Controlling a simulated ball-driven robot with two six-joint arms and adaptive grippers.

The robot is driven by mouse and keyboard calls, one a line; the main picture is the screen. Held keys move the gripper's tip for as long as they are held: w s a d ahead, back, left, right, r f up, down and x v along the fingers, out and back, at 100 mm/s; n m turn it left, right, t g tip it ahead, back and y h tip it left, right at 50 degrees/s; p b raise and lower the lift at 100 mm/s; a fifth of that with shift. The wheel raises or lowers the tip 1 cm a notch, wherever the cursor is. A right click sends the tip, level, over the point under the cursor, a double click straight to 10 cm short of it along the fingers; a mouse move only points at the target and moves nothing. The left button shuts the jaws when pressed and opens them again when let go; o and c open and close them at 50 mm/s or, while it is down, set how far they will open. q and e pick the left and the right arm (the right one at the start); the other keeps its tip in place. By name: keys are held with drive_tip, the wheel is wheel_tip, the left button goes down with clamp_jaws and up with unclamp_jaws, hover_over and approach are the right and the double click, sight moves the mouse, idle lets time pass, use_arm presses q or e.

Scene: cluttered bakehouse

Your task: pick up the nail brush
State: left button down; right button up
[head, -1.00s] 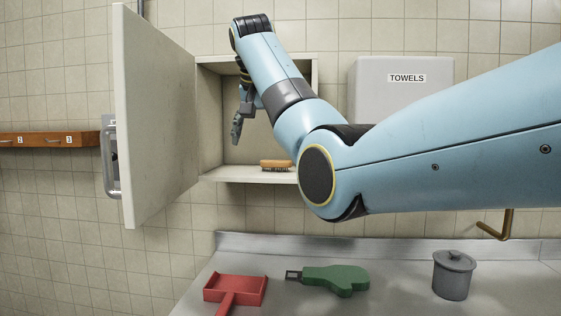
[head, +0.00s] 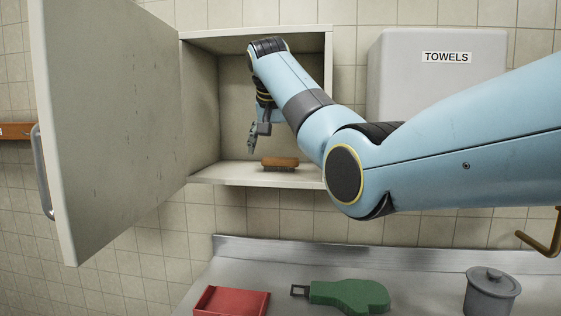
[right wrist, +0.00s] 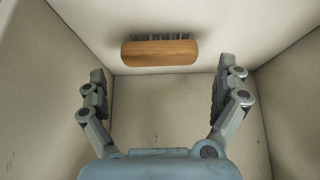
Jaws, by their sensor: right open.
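The nail brush (head: 281,163) has a brown wooden back and dark bristles. It lies on the floor of an open wall cabinet (head: 255,182). In the right wrist view the nail brush (right wrist: 160,53) shows ahead of my fingers, centred between them and apart from both. My right gripper (head: 256,138) is inside the cabinet, above and a little left of the brush in the head view. In the right wrist view its two fingers (right wrist: 159,90) are spread wide with nothing between them. My left gripper is not in view.
The cabinet door (head: 110,120) stands open on the left. A towel dispenser (head: 440,85) hangs to the right. On the metal counter below are a red dustpan (head: 232,301), a green mitt-shaped thing (head: 348,294) and a lidded grey pot (head: 491,293).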

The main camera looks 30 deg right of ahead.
sight(280, 158)
drive_tip(key=p+x, duration=0.1)
drive_tip(key=x, duration=0.3)
drive_tip(key=shift+f+p, duration=0.35)
drive_tip(key=shift+p, duration=0.05)
drive_tip(key=shift+f, duration=0.2)
drive_tip(key=c, duration=0.9)
